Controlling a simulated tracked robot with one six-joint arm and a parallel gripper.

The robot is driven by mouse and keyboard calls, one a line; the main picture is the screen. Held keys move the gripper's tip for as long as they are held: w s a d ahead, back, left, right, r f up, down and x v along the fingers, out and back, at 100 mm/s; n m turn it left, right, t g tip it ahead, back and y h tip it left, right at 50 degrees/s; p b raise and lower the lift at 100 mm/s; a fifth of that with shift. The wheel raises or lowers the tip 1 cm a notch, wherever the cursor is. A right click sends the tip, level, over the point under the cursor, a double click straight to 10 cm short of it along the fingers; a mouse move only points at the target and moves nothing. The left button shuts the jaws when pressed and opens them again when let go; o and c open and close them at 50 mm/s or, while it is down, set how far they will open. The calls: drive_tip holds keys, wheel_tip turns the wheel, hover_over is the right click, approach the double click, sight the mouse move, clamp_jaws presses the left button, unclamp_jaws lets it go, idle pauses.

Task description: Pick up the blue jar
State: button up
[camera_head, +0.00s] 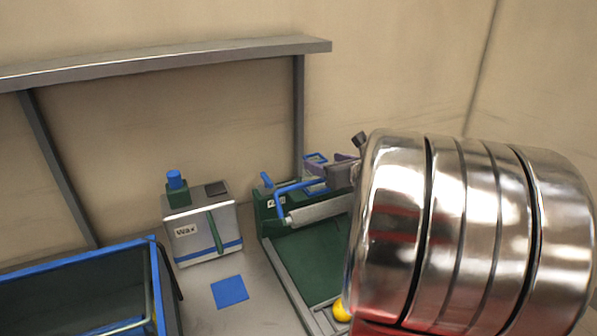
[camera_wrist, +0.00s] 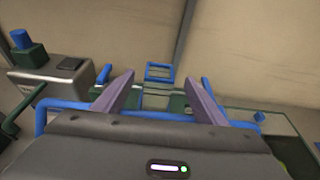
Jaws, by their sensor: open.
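No plain blue jar is clear in either view. The nearest match is a dark green jar with a blue cap (camera_head: 176,186) on the wax box; it also shows at the upper left of the wrist view (camera_wrist: 26,48). A blue-framed item (camera_head: 315,160) stands behind the green machine; in the wrist view this blue frame (camera_wrist: 159,65) appears between my fingertips, farther off. I cannot tell whether it belongs to a jar. My gripper (camera_head: 340,168) is open, with purple fingers apart and nothing visibly held (camera_wrist: 160,80). My arm hides the right side of the head view.
The grey wax box (camera_head: 190,245) stands left of the green machine (camera_head: 300,255), which has a blue handle (camera_head: 293,186) and a pale roller. A blue-rimmed bin (camera_head: 75,263) is at the lower left. A blue square (camera_head: 230,291) marks the bench. A yellow-orange ball (camera_head: 341,311) lies low beside my arm.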

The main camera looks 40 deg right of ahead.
sight(317, 159)
drive_tip(key=shift+x, duration=0.8)
drive_tip(key=shift+w, duration=0.1)
drive_tip(key=shift+f+x, duration=0.2)
drive_tip(key=shift+x, duration=2.3)
drive_tip(key=c, duration=1.3)
drive_tip(key=shift+r, duration=0.1)
wheel_tip(317, 159, up, 10)
drive_tip(key=shift+f, duration=0.1)
